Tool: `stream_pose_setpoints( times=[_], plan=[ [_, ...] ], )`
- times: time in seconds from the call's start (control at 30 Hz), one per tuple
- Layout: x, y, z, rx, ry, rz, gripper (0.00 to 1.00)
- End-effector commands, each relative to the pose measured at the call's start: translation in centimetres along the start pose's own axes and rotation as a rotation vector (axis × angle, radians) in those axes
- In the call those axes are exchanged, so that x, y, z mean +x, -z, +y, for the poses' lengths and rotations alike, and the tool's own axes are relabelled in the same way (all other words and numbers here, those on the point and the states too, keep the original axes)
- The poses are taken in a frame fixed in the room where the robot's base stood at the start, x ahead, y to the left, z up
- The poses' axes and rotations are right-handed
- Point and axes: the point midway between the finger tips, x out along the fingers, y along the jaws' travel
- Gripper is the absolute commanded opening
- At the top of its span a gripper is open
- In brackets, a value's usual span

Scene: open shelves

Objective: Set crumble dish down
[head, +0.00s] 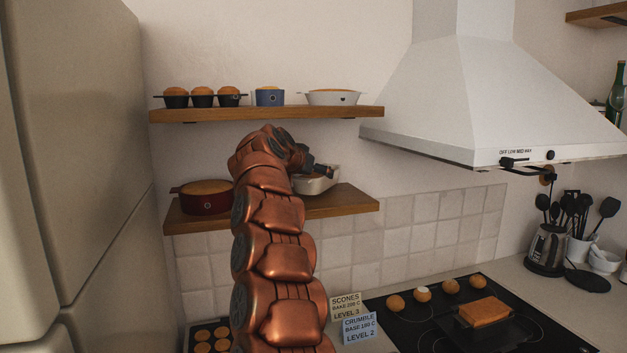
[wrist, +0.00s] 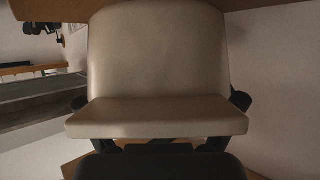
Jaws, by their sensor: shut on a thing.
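A pale dish (head: 316,184), which I take to be the crumble dish, is at the right part of the lower shelf (head: 345,201). My gripper (head: 322,171) is shut on it. In the wrist view the dish (wrist: 158,55) fills the middle, with dark gripper parts (wrist: 160,108) at both sides of it. The dish looks about level. My arm hides its left end, and I cannot tell whether its base touches the shelf. A crumble card (head: 360,328) reading level 2 stands on the counter beside a scones card (head: 346,305).
A dark red round dish (head: 206,198) stands at the lower shelf's left. The upper shelf (head: 270,114) above holds several dark cups (head: 203,97), a blue ramekin (head: 269,96) and a white dish (head: 333,97). The range hood (head: 480,100) is to the right. The lower shelf's right end is bare.

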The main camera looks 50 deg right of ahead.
Motion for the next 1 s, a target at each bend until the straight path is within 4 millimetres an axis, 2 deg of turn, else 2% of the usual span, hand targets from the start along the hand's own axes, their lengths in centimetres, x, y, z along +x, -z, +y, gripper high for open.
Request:
stream_pose_setpoints(
  times=[0.3, 0.8, 0.83, 0.9, 1.0],
  plan=[
    [0.8, -1.6, 0.0, -0.002, 0.001, 0.001, 0.26],
    [0.9, -1.9, 0.0, 0.000, 0.002, 0.003, 0.26],
    [1.0, -2.0, 0.0, 0.001, 0.002, 0.002, 0.94],
    [1.0, -2.0, 0.0, 0.001, 0.001, 0.002, 1.00],
    [1.0, -2.0, 0.0, 0.000, 0.001, 0.002, 1.00]
  ],
)
